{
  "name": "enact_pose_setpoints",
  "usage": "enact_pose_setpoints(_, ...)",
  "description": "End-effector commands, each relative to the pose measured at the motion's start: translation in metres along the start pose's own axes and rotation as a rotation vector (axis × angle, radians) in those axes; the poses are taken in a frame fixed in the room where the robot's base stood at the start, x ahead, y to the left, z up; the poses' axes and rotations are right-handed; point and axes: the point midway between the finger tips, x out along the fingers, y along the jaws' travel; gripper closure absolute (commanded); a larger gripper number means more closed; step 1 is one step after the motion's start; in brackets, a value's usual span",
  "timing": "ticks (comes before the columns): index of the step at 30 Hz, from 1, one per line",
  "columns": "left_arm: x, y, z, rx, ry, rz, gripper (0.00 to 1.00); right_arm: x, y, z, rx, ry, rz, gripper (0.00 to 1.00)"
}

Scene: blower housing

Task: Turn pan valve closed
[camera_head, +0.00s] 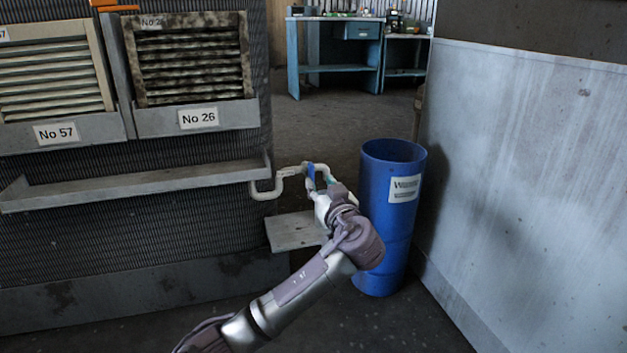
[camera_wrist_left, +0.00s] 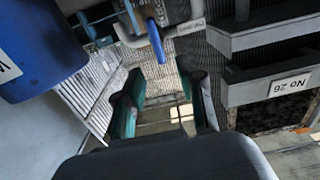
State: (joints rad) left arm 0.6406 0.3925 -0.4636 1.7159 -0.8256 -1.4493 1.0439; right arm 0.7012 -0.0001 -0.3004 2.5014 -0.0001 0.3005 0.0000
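The pan valve has a blue lever handle (camera_head: 311,176) on a pale bent pipe (camera_head: 280,181) at the end of the long metal drain pan (camera_head: 140,187). In the left wrist view, the blue handle (camera_wrist_left: 157,43) hangs from the pipe (camera_wrist_left: 180,16) at the top. My left gripper (camera_head: 321,178) is beside the valve in the head view and partly covers it. In the left wrist view, my left gripper's fingers (camera_wrist_left: 165,90) are spread apart with nothing between them. The handle is beyond the fingertips; whether anything touches it is unclear. My right gripper is out of view.
A blue barrel (camera_head: 388,230) stands just right of my left gripper, near a grey wall panel (camera_head: 530,170). A flat metal plate (camera_head: 295,231) lies below the pipe. Louvred filter panels (camera_head: 190,60) hang above the pan. Workbenches (camera_head: 335,45) stand far back.

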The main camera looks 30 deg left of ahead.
Motion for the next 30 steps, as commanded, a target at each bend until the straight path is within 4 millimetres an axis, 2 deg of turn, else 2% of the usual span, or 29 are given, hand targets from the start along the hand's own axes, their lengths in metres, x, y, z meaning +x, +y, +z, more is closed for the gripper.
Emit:
enact_pose_setpoints(1, 0.013, -0.001, 0.005, 0.001, 0.004, -0.004, 0.61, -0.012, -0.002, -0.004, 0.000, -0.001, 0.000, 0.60)
enact_pose_setpoints(6, 0.048, -0.001, 0.005, 0.002, 0.002, -0.003, 0.61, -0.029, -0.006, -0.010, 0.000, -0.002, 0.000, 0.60)
enact_pose_setpoints(12, 0.076, 0.000, 0.003, 0.002, 0.000, -0.001, 0.61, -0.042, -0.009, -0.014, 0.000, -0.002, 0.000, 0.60)
enact_pose_setpoints(18, 0.086, 0.000, 0.001, 0.002, -0.001, 0.000, 0.61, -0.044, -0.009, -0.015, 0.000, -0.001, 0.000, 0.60)
enact_pose_setpoints(25, 0.086, 0.000, 0.001, 0.002, -0.001, 0.001, 0.61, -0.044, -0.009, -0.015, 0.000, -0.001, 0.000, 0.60)
enact_pose_setpoints(30, 0.086, 0.000, 0.001, 0.002, -0.001, 0.001, 0.88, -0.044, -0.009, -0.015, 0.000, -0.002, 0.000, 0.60)
